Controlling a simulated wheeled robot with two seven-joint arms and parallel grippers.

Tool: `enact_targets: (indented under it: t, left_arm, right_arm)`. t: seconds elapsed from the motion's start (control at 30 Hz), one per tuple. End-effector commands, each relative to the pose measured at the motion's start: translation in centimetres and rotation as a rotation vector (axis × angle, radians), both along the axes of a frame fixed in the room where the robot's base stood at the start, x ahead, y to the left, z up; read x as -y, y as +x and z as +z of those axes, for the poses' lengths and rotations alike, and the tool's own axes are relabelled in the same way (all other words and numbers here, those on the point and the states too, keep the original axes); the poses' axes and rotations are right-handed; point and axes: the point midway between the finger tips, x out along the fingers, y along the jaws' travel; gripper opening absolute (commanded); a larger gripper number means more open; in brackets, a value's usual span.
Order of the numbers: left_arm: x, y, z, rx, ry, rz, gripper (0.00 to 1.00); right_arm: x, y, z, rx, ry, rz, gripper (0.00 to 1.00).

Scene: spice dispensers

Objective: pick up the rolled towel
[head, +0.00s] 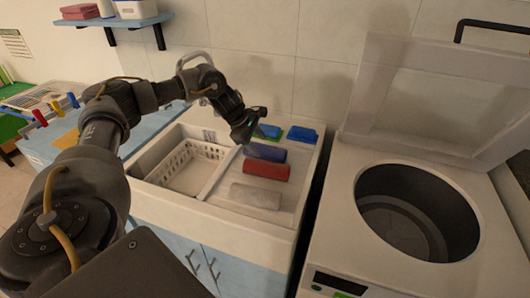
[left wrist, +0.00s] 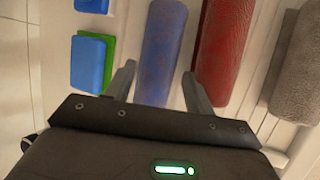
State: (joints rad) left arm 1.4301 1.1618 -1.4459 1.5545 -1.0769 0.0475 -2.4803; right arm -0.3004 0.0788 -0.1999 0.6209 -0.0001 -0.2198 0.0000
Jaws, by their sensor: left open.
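Three rolled towels lie side by side on the counter's right part: a blue one (head: 266,153), a red one (head: 266,170) and a grey-beige one (head: 255,196). My left gripper (head: 250,135) is above the blue towel's left end and hides part of the area behind it. In the left wrist view, the open fingers (left wrist: 159,72) are on either side of the blue towel (left wrist: 164,35), with its lower end between them. The red towel (left wrist: 225,50) is just right of the right finger. The grey towel (left wrist: 300,70) is farther right. My right gripper is not in view.
Blue and green sponges (head: 268,131) and a blue block (head: 302,135) lie behind the towels. A white basket (head: 180,170) stands to the left. An open-lidded washer (head: 420,215) stands at right. A wall shelf (head: 125,22) is at upper left.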

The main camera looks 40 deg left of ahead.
Motion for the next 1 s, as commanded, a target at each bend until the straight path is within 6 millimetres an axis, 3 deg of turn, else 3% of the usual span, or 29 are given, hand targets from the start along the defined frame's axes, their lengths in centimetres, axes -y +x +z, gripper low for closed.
enact_targets:
  t: [0.13, 0.3, 0.57, 0.87, 1.0]
  left_arm:
    - [0.9, 1.0, -1.6, -0.006, 0.001, -0.002, 0.54]
    - [1.4, 1.8, -3.5, -0.004, 0.001, -0.001, 0.54]
    - [1.5, 2.0, -3.9, -0.001, 0.001, -0.001, 0.54]
    - [1.5, 2.0, -3.9, -0.001, 0.0, -0.001, 0.19]
    - [1.5, 2.0, -3.9, -0.001, 0.0, -0.001, 0.19]
  right_arm:
    - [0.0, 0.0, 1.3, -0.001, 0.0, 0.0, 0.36]
    - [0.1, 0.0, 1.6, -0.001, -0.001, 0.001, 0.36]
    - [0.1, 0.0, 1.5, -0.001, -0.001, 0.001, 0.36]
    - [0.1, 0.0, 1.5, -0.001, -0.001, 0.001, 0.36]
    - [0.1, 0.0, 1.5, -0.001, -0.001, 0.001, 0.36]
